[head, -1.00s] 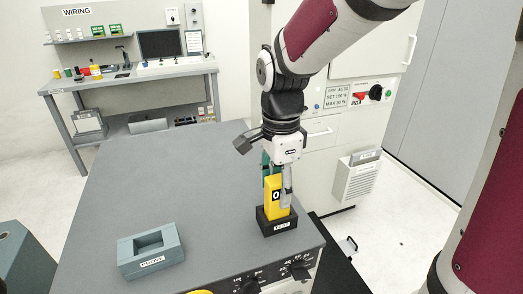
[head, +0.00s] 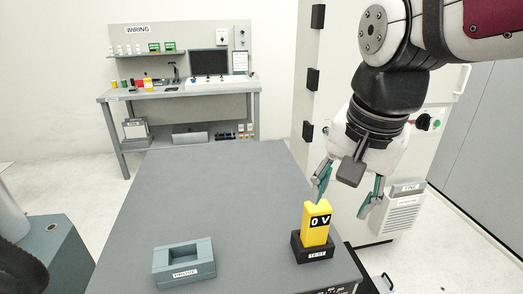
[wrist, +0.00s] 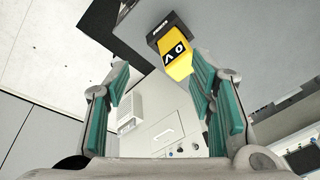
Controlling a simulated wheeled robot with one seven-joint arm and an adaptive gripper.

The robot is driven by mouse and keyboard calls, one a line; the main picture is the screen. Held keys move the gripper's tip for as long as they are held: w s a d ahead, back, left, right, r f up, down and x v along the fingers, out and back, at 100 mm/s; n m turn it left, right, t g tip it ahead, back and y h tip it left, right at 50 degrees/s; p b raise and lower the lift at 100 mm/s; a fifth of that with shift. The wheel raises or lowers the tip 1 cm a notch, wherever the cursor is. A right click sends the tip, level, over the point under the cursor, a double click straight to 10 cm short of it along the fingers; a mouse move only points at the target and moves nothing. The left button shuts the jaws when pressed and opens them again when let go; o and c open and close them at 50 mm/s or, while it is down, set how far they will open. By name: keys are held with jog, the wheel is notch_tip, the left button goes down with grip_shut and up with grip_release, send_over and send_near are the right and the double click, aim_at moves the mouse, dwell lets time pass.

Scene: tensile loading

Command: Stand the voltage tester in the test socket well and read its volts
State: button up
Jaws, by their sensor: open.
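The yellow voltage tester (head: 317,222) stands upright in the black test socket well (head: 312,250), near the bench's right front corner. Its face reads "0 V". The wrist view also shows the tester (wrist: 177,58), with the dark well (wrist: 165,28) around its base. My gripper (head: 345,200) is open and empty, with its teal-padded fingers spread apart. It is above and to the right of the tester and clear of it. In the wrist view the tester lies beyond the fingertips.
The grey bench top (head: 210,190) is mostly clear. An empty grey holder labelled "PROBE" (head: 184,264) sits at its front left. A wiring bench (head: 190,95) stands at the back. A white cabinet (head: 300,70) is behind my arm.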

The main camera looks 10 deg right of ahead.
jog(key=s+f+n+t, duration=0.1)
jog(key=s+n+t, duration=0.1)
jog(key=s+n, duration=0.4)
jog(key=shift+f+n, duration=0.25)
jog(key=shift+n, duration=1.05)
jog(key=shift+d, duration=0.1)
